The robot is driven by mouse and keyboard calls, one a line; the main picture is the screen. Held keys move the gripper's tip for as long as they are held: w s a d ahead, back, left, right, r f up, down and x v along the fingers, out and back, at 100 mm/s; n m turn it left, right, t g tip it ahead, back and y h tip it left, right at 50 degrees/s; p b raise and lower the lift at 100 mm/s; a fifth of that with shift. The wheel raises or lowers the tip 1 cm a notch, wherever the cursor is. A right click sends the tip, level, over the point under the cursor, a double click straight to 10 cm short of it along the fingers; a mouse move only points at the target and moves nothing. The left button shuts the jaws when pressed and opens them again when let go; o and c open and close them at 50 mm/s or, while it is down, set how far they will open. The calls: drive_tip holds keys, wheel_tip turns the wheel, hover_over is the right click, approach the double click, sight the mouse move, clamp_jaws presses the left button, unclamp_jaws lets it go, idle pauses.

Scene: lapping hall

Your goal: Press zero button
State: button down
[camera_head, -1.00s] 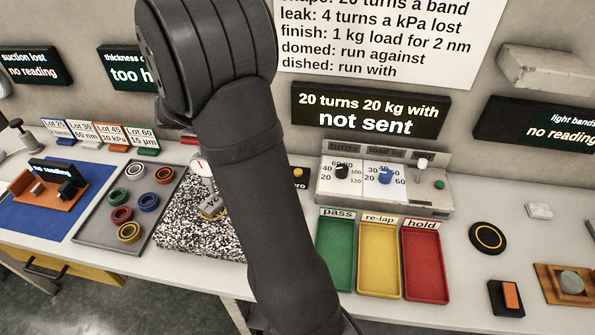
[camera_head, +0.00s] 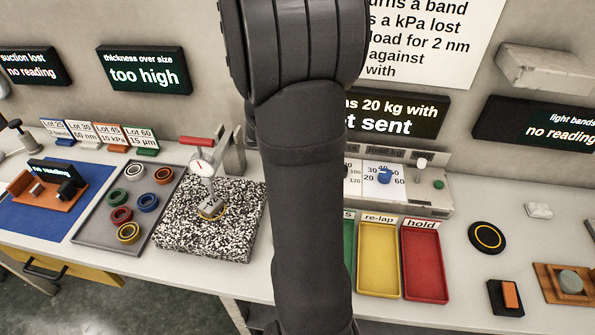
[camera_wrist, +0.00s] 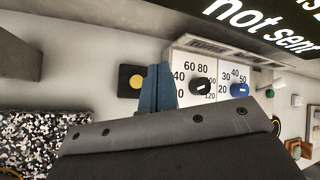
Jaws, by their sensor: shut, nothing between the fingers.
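The zero button is a yellow round cap on a black box (camera_wrist: 132,81), seen in the wrist view. In the head view my arm hides it. My gripper (camera_wrist: 158,72) shows in the wrist view as two blue fingers shut together with nothing between them. The fingertips appear just right of the button, between it and the dial panel. I cannot tell their height above it, and no contact is visible. In the head view my gripper is hidden behind my arm. The dial gauge (camera_head: 202,169) stands over a ring on the speckled plate (camera_head: 172,232); the thickness display (camera_head: 145,70) reads "too high".
The control panel with a blue knob (camera_head: 386,176) and a black knob (camera_wrist: 200,87) is right of my fingers. Yellow (camera_head: 378,262) and red (camera_head: 425,265) trays lie in front of the panel.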

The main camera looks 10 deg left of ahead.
drive_tip(key=shift+f, duration=4.45)
drive_tip(key=shift+f, duration=0.1)
drive_tip(key=shift+f, duration=0.3)
drive_tip(key=shift+f, duration=0.5)
drive_tip(key=shift+r, duration=0.95)
drive_tip(key=shift+r, duration=2.5)
